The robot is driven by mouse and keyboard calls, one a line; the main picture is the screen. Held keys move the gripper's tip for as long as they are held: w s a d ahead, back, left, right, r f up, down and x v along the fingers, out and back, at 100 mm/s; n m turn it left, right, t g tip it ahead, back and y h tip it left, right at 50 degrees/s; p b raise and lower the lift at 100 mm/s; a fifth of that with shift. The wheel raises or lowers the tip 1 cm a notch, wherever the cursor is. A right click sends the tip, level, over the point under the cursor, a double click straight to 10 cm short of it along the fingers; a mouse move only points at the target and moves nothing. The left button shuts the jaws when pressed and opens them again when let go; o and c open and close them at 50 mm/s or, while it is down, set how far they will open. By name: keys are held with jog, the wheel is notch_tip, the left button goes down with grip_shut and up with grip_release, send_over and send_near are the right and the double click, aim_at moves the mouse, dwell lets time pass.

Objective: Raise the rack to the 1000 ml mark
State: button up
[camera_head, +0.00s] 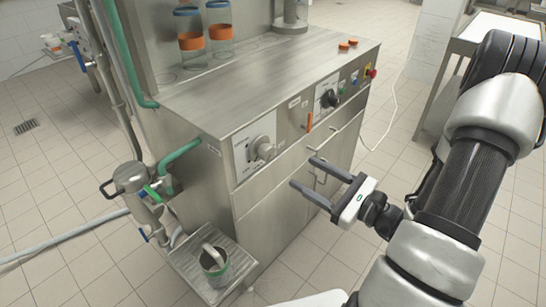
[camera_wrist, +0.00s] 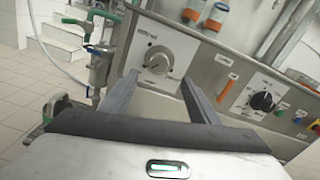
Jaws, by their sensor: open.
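A slotted steel rack-like shelf (camera_head: 184,260) projects low from the left side of the steel filling machine (camera_head: 270,80). A metal cup with a green band and arched handle (camera_head: 214,268) stands on it. A control dial (camera_head: 262,150) with a printed scale is on the machine's front. It also shows in the wrist view (camera_wrist: 158,60), but I cannot read a 1000 ml mark. My gripper (camera_head: 306,172) is open and empty in front of the machine, right of the dial. In the wrist view, the dial shows between the fingers of my gripper (camera_wrist: 160,80).
A second black dial (camera_head: 328,97), an orange lever (camera_head: 309,121) and a red button (camera_head: 373,73) are farther right on the panel. A valve with pipes (camera_head: 135,180) stands at left. Jars with orange bands (camera_head: 192,55) stand on top. The tiled floor at right is mostly clear.

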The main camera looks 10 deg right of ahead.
aim_at(270, 154)
jog(key=b+x, duration=0.1)
jog(key=x, duration=1.1)
jog(key=c, duration=1)
